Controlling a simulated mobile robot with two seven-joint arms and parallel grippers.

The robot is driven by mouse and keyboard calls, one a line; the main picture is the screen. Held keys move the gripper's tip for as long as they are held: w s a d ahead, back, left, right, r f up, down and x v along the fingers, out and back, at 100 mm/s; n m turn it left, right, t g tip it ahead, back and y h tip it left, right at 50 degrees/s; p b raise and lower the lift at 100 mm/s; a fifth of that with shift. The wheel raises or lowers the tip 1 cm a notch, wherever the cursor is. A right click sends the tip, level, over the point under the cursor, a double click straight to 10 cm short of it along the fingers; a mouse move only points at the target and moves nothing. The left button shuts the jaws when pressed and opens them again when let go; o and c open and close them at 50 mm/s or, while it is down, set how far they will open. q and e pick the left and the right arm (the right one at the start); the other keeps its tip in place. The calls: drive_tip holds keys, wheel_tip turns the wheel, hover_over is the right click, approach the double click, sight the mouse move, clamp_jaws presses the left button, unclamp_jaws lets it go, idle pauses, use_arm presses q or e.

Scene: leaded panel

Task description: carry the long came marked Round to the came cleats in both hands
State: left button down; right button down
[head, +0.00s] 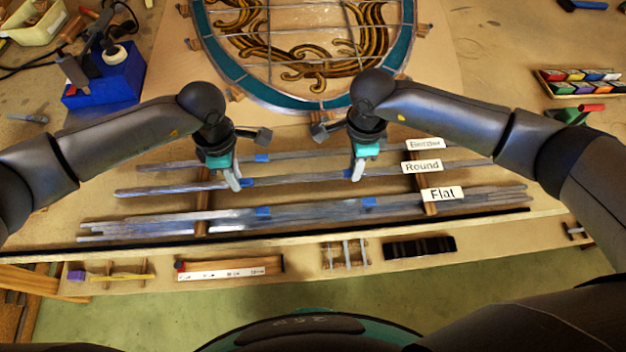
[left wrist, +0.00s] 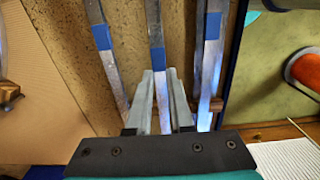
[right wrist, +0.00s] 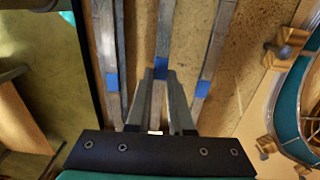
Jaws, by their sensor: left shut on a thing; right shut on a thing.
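The long came marked Round (head: 300,177) is the middle of three rows of grey metal strips on the rack. Its Round label (head: 422,167) is near its right end. My left gripper (head: 233,181) is shut on it left of the middle, beside a blue tape mark. My right gripper (head: 357,172) is shut on it right of the middle. In the left wrist view the came (left wrist: 154,60) runs between the fingers (left wrist: 160,105). It also runs between the fingers (right wrist: 160,105) in the right wrist view. I cannot tell whether it is clear of the rack, nor identify the cleats.
Flat cames (head: 150,225) lie nearer me, and another labelled row (head: 300,152) lies behind. A round leaded panel (head: 225,75) is at the back. A blue block (head: 110,85) stands back left; a colour tray (head: 575,82) is back right. Small tools line the front ledge.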

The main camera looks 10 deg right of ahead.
use_arm(q)
drive_tip(key=shift+f+b, duration=0.35)
drive_tip(key=shift+f, duration=0.15)
use_arm(e)
drive_tip(key=shift+f, duration=0.5)
use_arm(q)
drive_tip(key=c, duration=1.2)
unclamp_jaws()
drive_tip(key=shift+f, duration=0.1)
drive_tip(key=shift+c, duration=0.2)
use_arm(e)
drive_tip(key=c, duration=1.2)
unclamp_jaws()
drive_tip(key=shift+f, duration=0.1)
drive_tip(key=shift+c, duration=0.2)
use_arm(q)
drive_tip(key=o, duration=0.4)
use_arm(e)
drive_tip(key=o, duration=0.4)
use_arm(q)
drive_tip(key=shift+o, duration=0.2)
use_arm(e)
drive_tip(key=shift+o, duration=0.2)
drive_tip(key=shift+r, duration=0.25)
use_arm(q)
wheel_tip(320, 180, up, 12)
use_arm(e)
wheel_tip(320, 180, up, 12)
drive_tip(key=shift+f, duration=0.15)
